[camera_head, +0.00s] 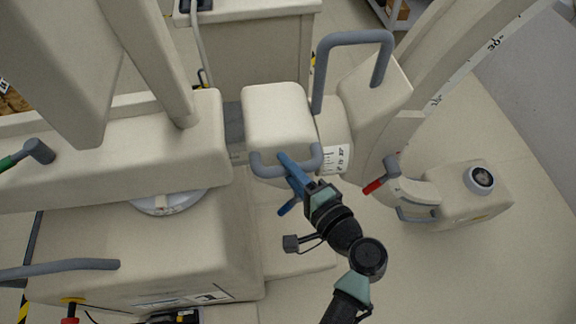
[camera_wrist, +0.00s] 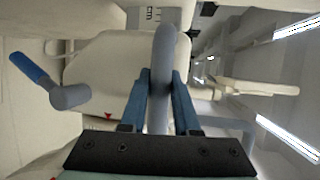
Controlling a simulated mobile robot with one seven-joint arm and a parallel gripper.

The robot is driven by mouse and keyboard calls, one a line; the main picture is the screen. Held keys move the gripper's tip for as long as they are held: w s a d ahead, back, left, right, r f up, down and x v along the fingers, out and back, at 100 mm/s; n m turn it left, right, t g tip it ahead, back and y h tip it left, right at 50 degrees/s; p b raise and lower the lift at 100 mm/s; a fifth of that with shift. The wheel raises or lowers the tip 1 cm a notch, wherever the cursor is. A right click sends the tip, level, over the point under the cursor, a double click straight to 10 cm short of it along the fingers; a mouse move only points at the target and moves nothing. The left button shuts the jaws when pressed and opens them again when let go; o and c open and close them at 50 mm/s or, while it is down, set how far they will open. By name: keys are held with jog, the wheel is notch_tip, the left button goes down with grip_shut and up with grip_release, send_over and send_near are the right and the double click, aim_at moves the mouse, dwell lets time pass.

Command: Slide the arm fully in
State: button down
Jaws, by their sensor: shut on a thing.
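The cream end block (camera_head: 274,108) of the sliding arm stands mid-picture in the head view. A short dark grey section (camera_head: 234,124) shows between it and the large cream housing (camera_head: 120,150) on the left. A grey U-shaped handle (camera_head: 263,168) is on the near side of the block. My gripper (camera_head: 286,160) is shut on this handle. In the wrist view, the handle bar (camera_wrist: 163,65) runs between the two blue fingers of my gripper (camera_wrist: 161,85). The fingers hide part of the bar.
A blue-tipped lever (camera_wrist: 62,95) is close left of my gripper in the wrist view. A red-tipped lever (camera_head: 386,174) and a tall grey loop handle (camera_head: 352,38) are to the right. A curved, scaled arc (camera_head: 455,70) rises at upper right.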

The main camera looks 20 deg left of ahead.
aim_at(273, 177)
dwell(0.8)
jog(key=shift+s+a+f+p, duration=0.1)
jog(key=shift+s+a+p, duration=0.1)
jog(key=shift+s+a, duration=0.6)
jog(key=shift+s+a+p, duration=0.2)
jog(key=shift+s+a, duration=0.25)
jog(key=shift+a, duration=0.55)
jog(key=c, duration=0.7)
grip_release()
jog(key=shift+o, duration=0.2)
jog(key=shift+w+d, duration=0.1)
jog(key=shift+d, duration=0.1)
jog(key=shift+s+d, duration=0.25)
jog(key=shift+d, duration=0.3)
jog(key=b+v, duration=0.2)
jog(key=v, duration=0.9)
jog(key=shift+s+d+r, duration=0.2)
jog(key=shift+s+r, duration=0.05)
